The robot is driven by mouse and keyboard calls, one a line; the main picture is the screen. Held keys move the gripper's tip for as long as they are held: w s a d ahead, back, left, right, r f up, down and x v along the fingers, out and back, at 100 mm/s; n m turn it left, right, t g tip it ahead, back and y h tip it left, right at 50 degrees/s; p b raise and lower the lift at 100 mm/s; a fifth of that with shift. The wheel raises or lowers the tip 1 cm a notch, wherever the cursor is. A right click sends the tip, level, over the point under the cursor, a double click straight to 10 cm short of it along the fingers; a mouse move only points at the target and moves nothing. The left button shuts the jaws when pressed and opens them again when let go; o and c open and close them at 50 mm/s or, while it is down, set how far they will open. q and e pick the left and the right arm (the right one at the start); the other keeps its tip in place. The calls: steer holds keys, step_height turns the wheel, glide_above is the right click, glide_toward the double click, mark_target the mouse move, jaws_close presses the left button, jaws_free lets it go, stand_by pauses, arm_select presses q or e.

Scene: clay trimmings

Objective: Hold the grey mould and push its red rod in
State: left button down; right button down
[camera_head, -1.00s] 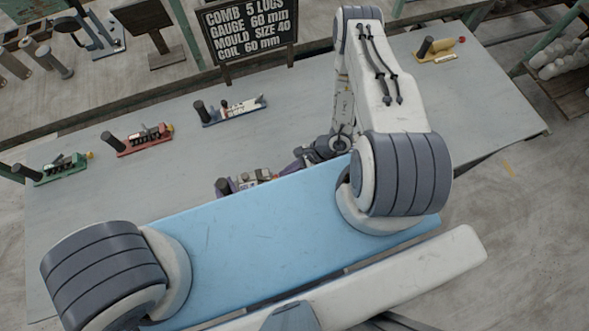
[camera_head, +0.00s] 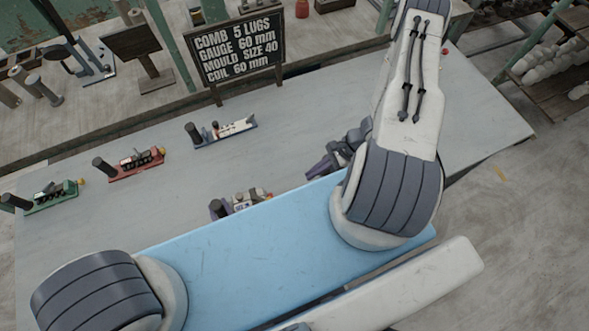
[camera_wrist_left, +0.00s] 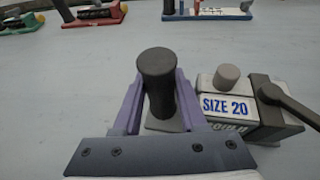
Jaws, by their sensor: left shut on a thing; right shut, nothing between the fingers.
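The grey mould (camera_wrist_left: 232,115) stands on the table, marked "SIZE 20" in the left wrist view, with a grey knob on top and a dark lever at its right. It shows partly in the head view (camera_head: 240,203), its near side hidden by my blue body. A dark upright post (camera_wrist_left: 157,75) stands at its left end. My left gripper (camera_wrist_left: 150,100) has its purple fingers shut on this post. A small reddish spot at the mould's right end may be the red rod; I cannot tell how far in it is. My right gripper (camera_head: 318,170) is shut and empty, right of the mould and apart from it.
Green (camera_head: 50,197), red (camera_head: 136,165) and blue (camera_head: 224,131) devices with dark posts stand in a row behind on the grey table (camera_head: 110,222). A black sign (camera_head: 238,46) stands behind them. My right arm covers part of the table's right side.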

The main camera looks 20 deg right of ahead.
arm_select(q)
steer(key=shift+f, duration=0.15)
steer(key=shift+c, duration=1.9)
jaws_free()
